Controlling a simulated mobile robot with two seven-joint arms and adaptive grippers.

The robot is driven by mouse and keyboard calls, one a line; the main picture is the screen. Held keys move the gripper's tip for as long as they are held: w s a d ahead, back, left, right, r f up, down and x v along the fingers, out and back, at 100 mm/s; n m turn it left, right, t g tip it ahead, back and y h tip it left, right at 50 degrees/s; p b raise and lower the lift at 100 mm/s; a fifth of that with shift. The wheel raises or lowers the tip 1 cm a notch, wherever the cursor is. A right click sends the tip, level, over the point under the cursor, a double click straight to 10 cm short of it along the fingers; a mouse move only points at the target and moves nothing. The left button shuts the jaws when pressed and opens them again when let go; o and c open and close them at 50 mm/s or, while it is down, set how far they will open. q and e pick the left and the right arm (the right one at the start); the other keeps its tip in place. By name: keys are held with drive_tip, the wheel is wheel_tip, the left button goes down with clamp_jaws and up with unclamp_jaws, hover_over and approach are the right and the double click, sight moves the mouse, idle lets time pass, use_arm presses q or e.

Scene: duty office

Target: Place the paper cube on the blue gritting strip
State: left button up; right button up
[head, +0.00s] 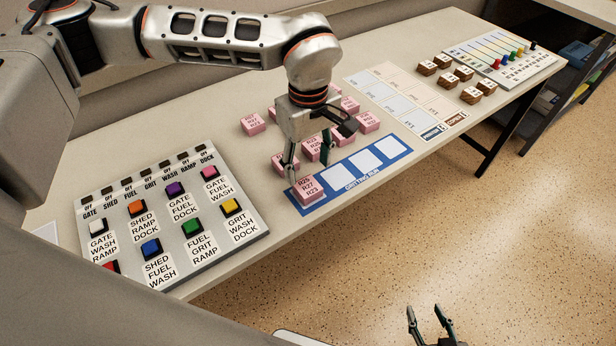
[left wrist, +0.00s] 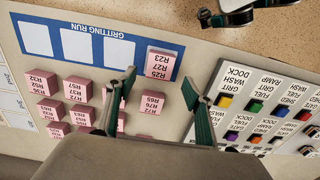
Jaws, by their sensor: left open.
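The blue gritting strip (head: 401,154) has a row of white squares and lies along the table's front edge; it also shows in the left wrist view (left wrist: 65,31). A pink cube (head: 308,191) with R25, R27 and R23 on its top sits on the strip's left-end square. In the left wrist view this cube (left wrist: 160,63) is just beyond my fingertips. My left gripper (head: 309,163) is open and empty, close above and behind the cube; its fingers also show in the left wrist view (left wrist: 158,90). My right gripper (head: 425,316) is open and empty, low over the floor.
Several other pink cubes (head: 254,124) stand behind the strip. A panel of coloured buttons (head: 259,231) lies to the left. Pale printed sheets (head: 400,98), brown blocks (head: 471,95) and a board with coloured pegs (head: 546,62) are to the right.

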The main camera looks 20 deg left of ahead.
sight(308, 187)
use_arm(q)
wheel_tip(308, 187, up, 5)
drive_tip(key=shift+f, duration=0.1)
idle(0.7)
